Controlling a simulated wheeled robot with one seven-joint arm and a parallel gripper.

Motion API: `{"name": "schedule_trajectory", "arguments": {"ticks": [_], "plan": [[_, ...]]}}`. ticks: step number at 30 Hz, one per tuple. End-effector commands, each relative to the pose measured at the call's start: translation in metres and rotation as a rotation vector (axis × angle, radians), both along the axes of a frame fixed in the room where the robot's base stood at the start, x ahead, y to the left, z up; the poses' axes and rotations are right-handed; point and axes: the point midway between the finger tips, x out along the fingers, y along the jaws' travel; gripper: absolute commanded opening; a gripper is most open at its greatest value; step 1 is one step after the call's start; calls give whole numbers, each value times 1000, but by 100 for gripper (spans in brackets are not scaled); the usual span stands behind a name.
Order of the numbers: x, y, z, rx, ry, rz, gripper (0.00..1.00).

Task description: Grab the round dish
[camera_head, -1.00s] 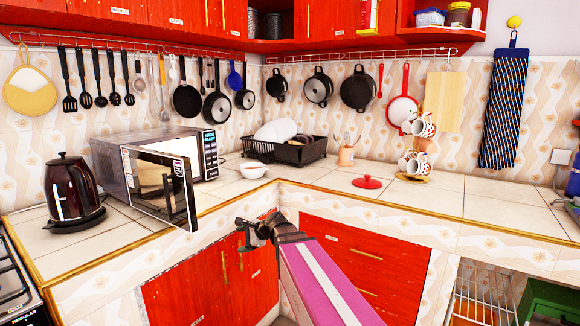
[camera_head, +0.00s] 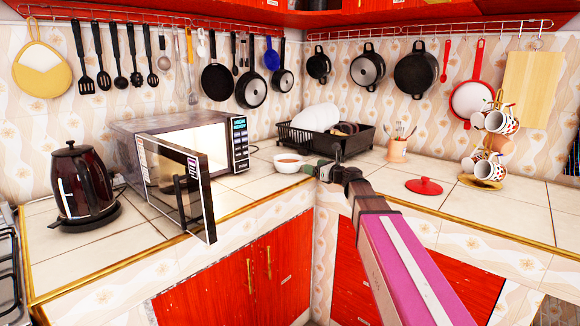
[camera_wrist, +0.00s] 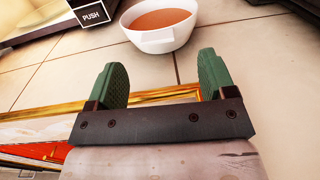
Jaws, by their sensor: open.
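A round white bowl (camera_head: 290,163) with brownish-orange contents stands upright on the tiled counter, right of the microwave and in front of the dish rack. In the wrist view the bowl (camera_wrist: 160,28) is just beyond my fingertips, roughly between their lines, with a small flat tab on its near side. My gripper (camera_head: 326,163) is just right of the bowl in the head view, above the counter's inner corner edge. In the wrist view my gripper (camera_wrist: 165,72) has its two green fingers wide apart, with nothing between them. The bowl is apart from both fingers.
The microwave (camera_head: 180,150) has its door open over the counter on the left, near a dark kettle (camera_head: 84,185). A black dish rack (camera_head: 325,137) with white plates stands behind the bowl. A red lid (camera_head: 424,186) and a mug stand (camera_head: 482,170) are right.

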Motion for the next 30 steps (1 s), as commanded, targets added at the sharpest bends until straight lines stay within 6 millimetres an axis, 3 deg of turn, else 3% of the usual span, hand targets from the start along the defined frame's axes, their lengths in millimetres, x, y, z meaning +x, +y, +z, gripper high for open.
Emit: {"name": "schedule_trajectory", "arguments": {"ticks": [18, 25, 26, 30], "plan": [[42, 50, -2, -2, -1, 0, 77], [41, 52, -2, -2, -1, 0, 77], [41, 52, -2, -2, -1, 0, 73], [41, 52, -2, -2, -1, 0, 28]]}}
